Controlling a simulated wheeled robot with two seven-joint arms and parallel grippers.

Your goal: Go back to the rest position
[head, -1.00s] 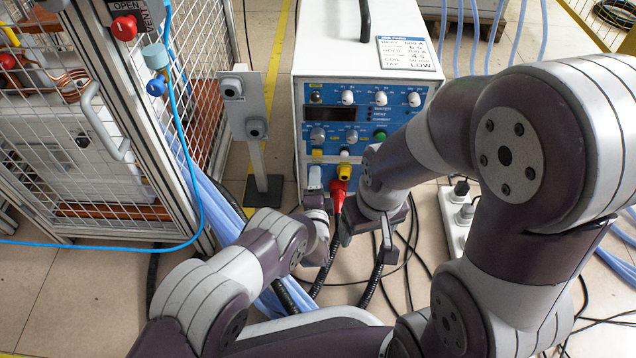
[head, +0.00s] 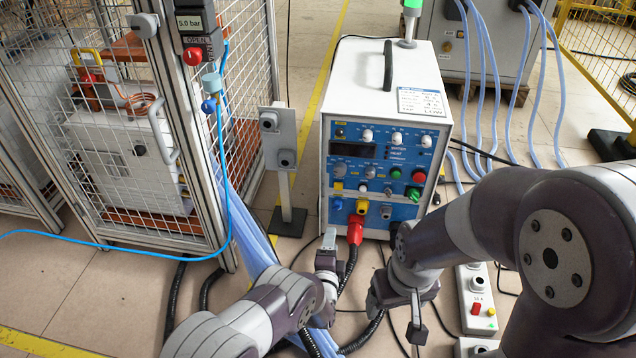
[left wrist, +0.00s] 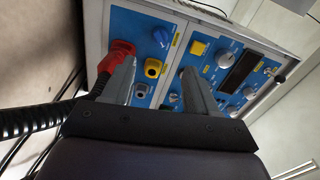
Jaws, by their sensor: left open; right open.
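The induction heater (head: 432,150) is a white box with a blue front panel. A red plug (head: 356,230) sits at the panel's lower edge, with a thick black cable running down from it. My left gripper (head: 329,243) is just left of this plug, in front of the panel. In the left wrist view its fingers (left wrist: 160,80) are spread with nothing held between them, and the red plug (left wrist: 120,54) shows beyond the left finger. My right gripper (head: 408,312) is lower and to the right, open, above the floor cables; nothing shows in it.
A grey post with two sockets (head: 278,140) stands left of the heater, beside a mesh cage (head: 120,150). A power strip (head: 478,300) lies on the floor right of my right gripper. Hoses and black cables cover the floor below. A grey cabinet (head: 470,40) stands behind.

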